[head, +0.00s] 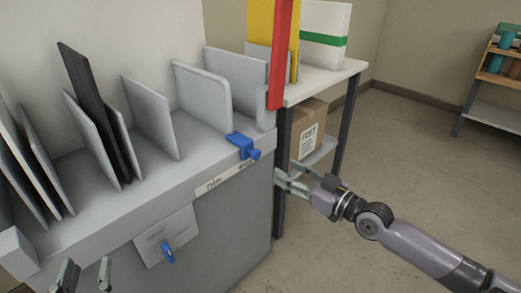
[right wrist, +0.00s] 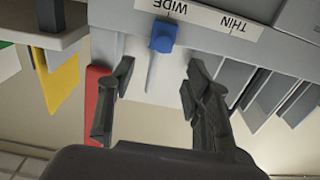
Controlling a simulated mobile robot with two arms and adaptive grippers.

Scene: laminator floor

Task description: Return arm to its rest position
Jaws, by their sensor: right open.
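My right gripper (head: 290,183) is open and empty, beside the front right corner of the grey slotted machine (head: 225,215). In the right wrist view its two fingers (right wrist: 158,80) are spread, with the blue slider knob (right wrist: 162,36) beyond and between them, apparently not held. In the head view the blue slider (head: 243,146) sits at the right, WIDE end of the THIN–WIDE label (head: 213,185). My left gripper (head: 86,274) shows only its fingertips at the bottom left edge. They are apart with nothing visible between them.
Grey dividers (head: 150,115) and a dark board (head: 90,100) stand on the machine. Open floor (head: 400,150) lies to the right.

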